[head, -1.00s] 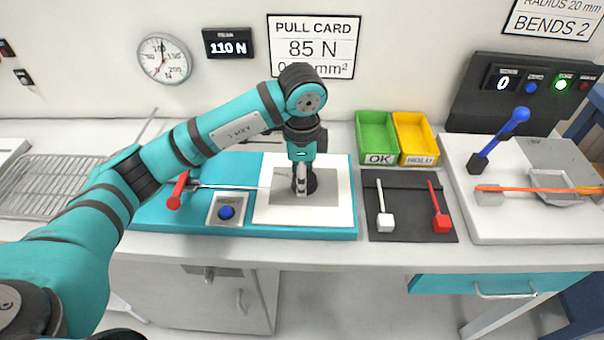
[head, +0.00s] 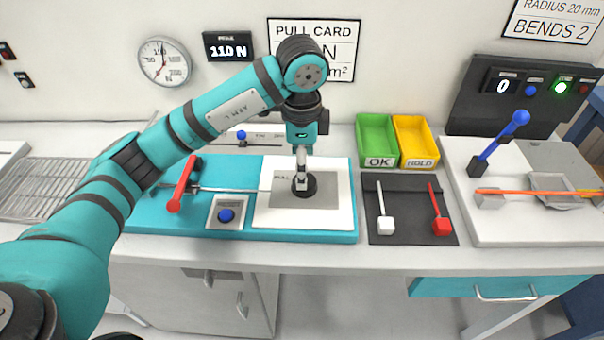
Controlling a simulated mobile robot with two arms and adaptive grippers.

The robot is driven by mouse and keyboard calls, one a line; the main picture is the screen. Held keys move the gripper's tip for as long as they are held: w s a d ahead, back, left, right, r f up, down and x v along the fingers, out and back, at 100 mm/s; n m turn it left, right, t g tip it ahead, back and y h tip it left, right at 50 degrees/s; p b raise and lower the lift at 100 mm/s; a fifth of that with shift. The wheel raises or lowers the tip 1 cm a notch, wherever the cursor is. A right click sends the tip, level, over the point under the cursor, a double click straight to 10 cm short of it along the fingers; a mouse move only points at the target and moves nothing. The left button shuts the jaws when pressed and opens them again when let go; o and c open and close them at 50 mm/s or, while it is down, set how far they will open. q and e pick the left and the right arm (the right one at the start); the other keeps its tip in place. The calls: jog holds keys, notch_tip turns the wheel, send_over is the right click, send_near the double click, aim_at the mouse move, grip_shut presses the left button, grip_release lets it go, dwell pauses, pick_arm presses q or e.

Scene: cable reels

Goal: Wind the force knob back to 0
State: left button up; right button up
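A black round knob (head: 308,187) sits on the grey patch of the white plate of the teal pull tester (head: 180,226); I take it as the force knob. A partly visible "PULL" label is beside it. My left gripper (head: 301,180) points straight down over the knob, its fingertips at or just above its top. I see the fingers edge-on, so their gap is hidden, and contact is unclear. A round dial gauge (head: 164,62) hangs on the wall; its needle is too small to read surely. The peak display (head: 228,45) shows 110 N. My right gripper is out of view.
A red-handled lever (head: 183,184) and a blue button (head: 226,215) are left of the plate. My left arm covers part of the tester.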

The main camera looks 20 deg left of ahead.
pick_arm(q)
notch_tip(320, 180, up, 7)
jog(key=shift+s, duration=0.15)
dwell(0.5)
